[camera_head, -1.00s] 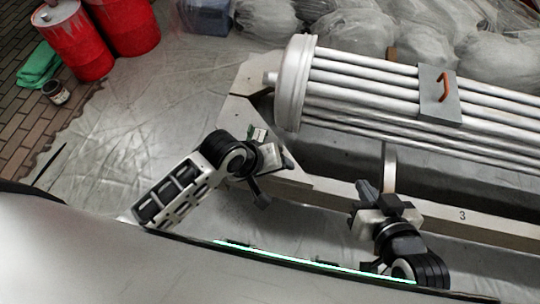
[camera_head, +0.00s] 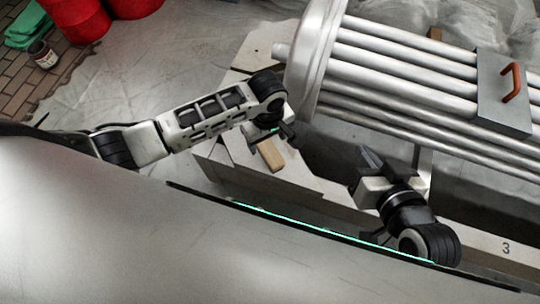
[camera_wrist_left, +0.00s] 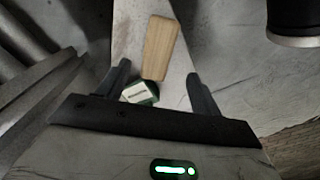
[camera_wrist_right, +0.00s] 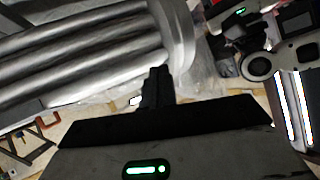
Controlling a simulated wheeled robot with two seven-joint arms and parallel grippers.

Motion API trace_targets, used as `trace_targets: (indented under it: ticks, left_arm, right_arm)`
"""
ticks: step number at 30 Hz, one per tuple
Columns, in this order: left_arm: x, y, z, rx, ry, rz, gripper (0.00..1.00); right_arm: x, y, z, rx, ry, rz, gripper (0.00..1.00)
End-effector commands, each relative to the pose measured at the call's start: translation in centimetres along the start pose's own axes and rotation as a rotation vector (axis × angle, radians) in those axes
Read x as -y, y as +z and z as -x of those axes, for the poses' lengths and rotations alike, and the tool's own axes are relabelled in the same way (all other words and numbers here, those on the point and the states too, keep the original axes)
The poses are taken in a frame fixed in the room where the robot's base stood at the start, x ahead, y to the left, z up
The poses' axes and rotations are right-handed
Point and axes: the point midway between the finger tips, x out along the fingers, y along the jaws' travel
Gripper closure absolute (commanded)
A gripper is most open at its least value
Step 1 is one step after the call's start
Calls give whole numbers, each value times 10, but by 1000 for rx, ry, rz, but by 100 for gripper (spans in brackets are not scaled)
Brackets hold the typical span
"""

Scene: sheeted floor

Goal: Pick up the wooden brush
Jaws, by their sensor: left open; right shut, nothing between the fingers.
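The wooden brush shows as a tan wooden block (camera_head: 271,155) on the pale beam in the head view, just below my left gripper (camera_head: 279,134). In the left wrist view the wooden block (camera_wrist_left: 160,47) lies ahead of the open fingers (camera_wrist_left: 158,76), nothing held. No bristles can be made out. My right gripper (camera_head: 367,158) is shut and empty over the dark gap beside the beam. It also shows shut in the right wrist view (camera_wrist_right: 157,72).
A large metal tube bundle (camera_head: 400,75) with a grey plate and orange handle (camera_head: 510,83) rests on the pale frame (camera_head: 470,242) along the right. Red drums (camera_head: 75,18), a green cloth (camera_head: 27,25) and a small can (camera_head: 42,54) stand at the upper left. The sheeted floor between is clear.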

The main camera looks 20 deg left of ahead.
Motion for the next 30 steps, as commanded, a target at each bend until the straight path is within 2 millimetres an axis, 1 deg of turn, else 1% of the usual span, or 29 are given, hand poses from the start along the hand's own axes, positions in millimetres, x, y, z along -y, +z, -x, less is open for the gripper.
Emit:
trace_targets:
  ticks: [1, 3, 8, 11, 15, 18, 21, 26, 27, 29, 30]
  left_arm:
    - [0, 0, -11, 0, 0, 0, 35]
    - [-1, 0, -16, 0, 1, 0, 35]
    - [-1, 0, -23, 0, 2, 0, 35]
    - [-2, 1, -32, -1, 2, -2, 35]
    - [-4, 4, -55, -1, 1, -1, 35]
    - [-4, 4, -68, -1, 2, 0, 35]
    - [-4, 4, -73, -1, 2, -1, 35]
    - [-4, 4, -71, -1, 3, -1, 35]
    - [-3, 4, -71, -1, 3, -1, 37]
    - [-3, 4, -71, -1, 3, -1, 54]
    - [-3, 4, -71, -1, 3, -1, 65]
  right_arm:
    - [1, 1, -1, -17, -5, 2, 100]
    - [2, -3, 0, -37, -9, 4, 100]
    - [4, -6, 1, -55, -14, 5, 100]
    - [5, -7, 1, -80, -20, 7, 100]
    - [11, -14, 4, -153, -46, 13, 100]
    - [14, -19, 6, -189, -62, -5, 100]
    - [16, -23, 7, -205, -72, -17, 100]
    - [17, -25, 8, -205, -72, -18, 100]
    - [17, -25, 8, -205, -72, -18, 100]
    - [17, -25, 8, -205, -72, -18, 100]
    - [17, -25, 8, -204, -72, -18, 100]
